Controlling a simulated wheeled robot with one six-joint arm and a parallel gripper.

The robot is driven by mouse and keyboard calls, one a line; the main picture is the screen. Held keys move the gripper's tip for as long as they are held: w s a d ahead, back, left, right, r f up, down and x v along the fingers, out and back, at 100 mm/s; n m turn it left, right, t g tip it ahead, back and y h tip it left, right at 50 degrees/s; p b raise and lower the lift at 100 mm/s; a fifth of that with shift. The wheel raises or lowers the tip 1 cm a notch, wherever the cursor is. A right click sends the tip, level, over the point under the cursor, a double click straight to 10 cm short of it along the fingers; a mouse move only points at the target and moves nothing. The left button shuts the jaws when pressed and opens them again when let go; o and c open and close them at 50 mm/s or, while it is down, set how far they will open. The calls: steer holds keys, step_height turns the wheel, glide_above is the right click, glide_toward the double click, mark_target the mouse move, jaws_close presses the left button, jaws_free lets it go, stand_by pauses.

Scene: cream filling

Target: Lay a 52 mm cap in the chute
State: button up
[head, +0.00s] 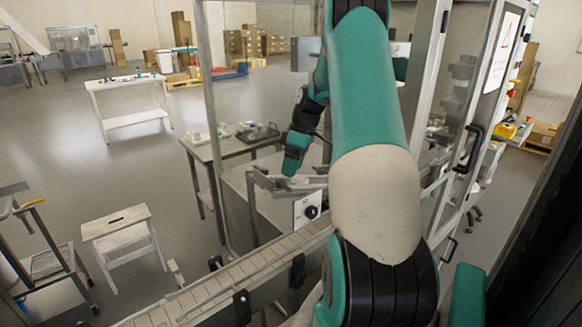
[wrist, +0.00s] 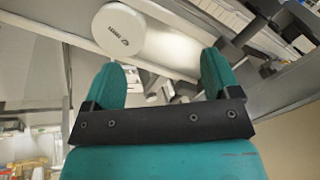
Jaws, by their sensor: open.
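In the head view my gripper (head: 294,162) is just above the metal chute (head: 262,180). The cap cannot be made out clearly there.
A white box with a black knob (head: 309,208) stands beside the chute. A slatted conveyor (head: 235,282) runs in front. A grey side table (head: 228,148) with trays is behind to the left. A glazed frame (head: 215,90) stands close to my arm.

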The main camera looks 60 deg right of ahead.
steer(key=p+v, duration=0.7)
steer(key=v, duration=0.3)
steer(key=shift+r, duration=0.1)
stand_by(0.6)
steer(key=w+a+f+n+b, duration=0.15)
steer(key=a+b, duration=0.45)
steer(key=a, duration=0.9)
steer(key=w+a+f+b, duration=0.1)
steer(key=w+a+b, duration=0.3)
steer(key=a, duration=1.2)
steer(key=s+a+f+b, duration=0.3)
steer(key=s+a+b, duration=0.1)
steer(key=s+a, duration=0.5)
steer(key=s+a+f+n+g+b, duration=0.1)
steer(key=s+a+f+b, duration=0.3)
steer(key=s+a, duration=0.5)
steer(key=shift+s+a+f+b, duration=0.15)
steer(key=shift+s+a+b, duration=0.05)
steer(key=shift+s+b, duration=0.45)
